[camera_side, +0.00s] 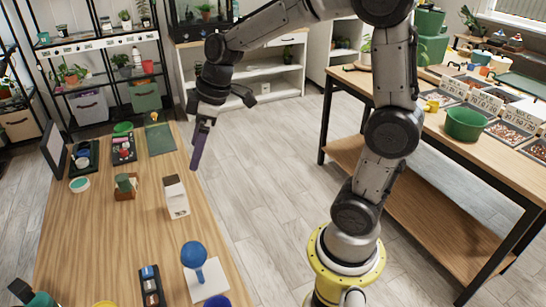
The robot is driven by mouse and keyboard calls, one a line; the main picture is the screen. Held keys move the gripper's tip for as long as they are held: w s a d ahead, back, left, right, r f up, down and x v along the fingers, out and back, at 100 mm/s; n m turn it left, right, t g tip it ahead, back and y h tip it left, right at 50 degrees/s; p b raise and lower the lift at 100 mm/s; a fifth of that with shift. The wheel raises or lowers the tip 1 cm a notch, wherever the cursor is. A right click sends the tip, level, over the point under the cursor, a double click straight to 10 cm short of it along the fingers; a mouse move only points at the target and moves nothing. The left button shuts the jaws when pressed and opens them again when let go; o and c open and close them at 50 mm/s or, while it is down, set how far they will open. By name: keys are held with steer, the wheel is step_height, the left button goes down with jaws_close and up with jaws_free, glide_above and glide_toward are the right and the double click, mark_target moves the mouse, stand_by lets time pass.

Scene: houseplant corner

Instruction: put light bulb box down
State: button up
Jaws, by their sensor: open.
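A white box with a dark brown top (176,197), which looks like the light bulb box, stands upright on the wooden table (110,245), near its right edge. Its label is too small to read. My gripper (197,152) hangs above the table's right edge, behind the box and a little to its right. Its purple finger part points down. It is open, appears empty and is apart from the box.
A small brown holder with a green block (125,186) stands left of the box. A blue round-topped object on a white plate (197,262) and a dark tray (151,286) are nearer the front. A green mat (160,139) lies at the back.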

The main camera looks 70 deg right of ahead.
steer(key=s+a+r+m+t+h, duration=0.1)
steer(key=s+m, duration=0.2)
steer(key=s, duration=0.6)
steer(key=s+r+m+h, duration=0.1)
steer(key=s+m, duration=0.1)
steer(key=s, duration=0.8)
steer(key=shift+s+a+r+m+t, duration=0.2)
steer(key=shift+a+r+m+t, duration=0.15)
steer(key=shift+a+m+t, duration=0.05)
